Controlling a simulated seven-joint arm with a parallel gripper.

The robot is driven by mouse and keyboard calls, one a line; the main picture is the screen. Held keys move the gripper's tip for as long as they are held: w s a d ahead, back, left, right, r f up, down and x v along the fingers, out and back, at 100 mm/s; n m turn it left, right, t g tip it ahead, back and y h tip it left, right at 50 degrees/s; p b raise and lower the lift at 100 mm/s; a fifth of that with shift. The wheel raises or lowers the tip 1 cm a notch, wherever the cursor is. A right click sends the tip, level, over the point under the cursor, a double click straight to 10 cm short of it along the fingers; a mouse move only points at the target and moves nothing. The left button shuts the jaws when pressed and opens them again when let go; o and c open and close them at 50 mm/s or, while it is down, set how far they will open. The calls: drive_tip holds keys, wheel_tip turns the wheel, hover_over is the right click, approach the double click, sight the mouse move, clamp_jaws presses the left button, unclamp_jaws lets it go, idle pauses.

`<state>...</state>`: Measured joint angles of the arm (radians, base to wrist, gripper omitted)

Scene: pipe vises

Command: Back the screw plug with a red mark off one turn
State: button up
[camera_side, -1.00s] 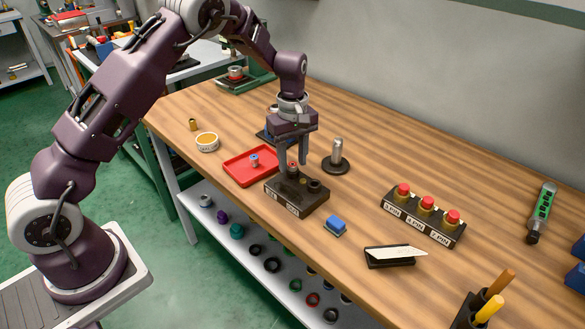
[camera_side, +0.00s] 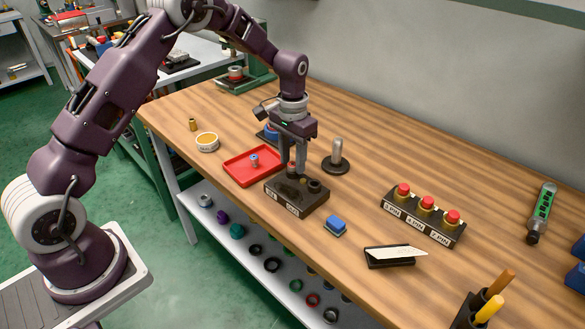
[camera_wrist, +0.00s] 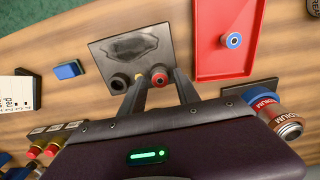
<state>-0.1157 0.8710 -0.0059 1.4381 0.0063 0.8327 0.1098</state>
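A dark block (camera_side: 310,205) with white labels on its front stands on the bench. The red-marked screw plug (camera_wrist: 159,79) sits upright in it; its red top also shows in the side view (camera_side: 291,166). A black round fitting (camera_wrist: 118,83) and a small brass-coloured piece (camera_wrist: 139,77) sit beside it in the block. My gripper (camera_side: 293,172) points down over the block. In the wrist view my gripper (camera_wrist: 161,74) is open, one finger on each side of the red-marked plug, with gaps visible. How far the fingertips reach down the plug is hard to tell.
A red tray (camera_side: 236,175) holding a small blue-topped plug (camera_side: 254,160) lies just left of the block. A black stand with a grey post (camera_side: 337,154) is close on the right. A blue block (camera_side: 335,225) and a row of red buttons (camera_side: 427,204) stand nearer the front right.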

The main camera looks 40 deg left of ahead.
clamp_jaws()
drive_tip(key=n, duration=0.8)
drive_tip(key=shift+n, duration=0.3)
drive_tip(key=n, duration=0.4)
drive_tip(key=shift+n, duration=0.9)
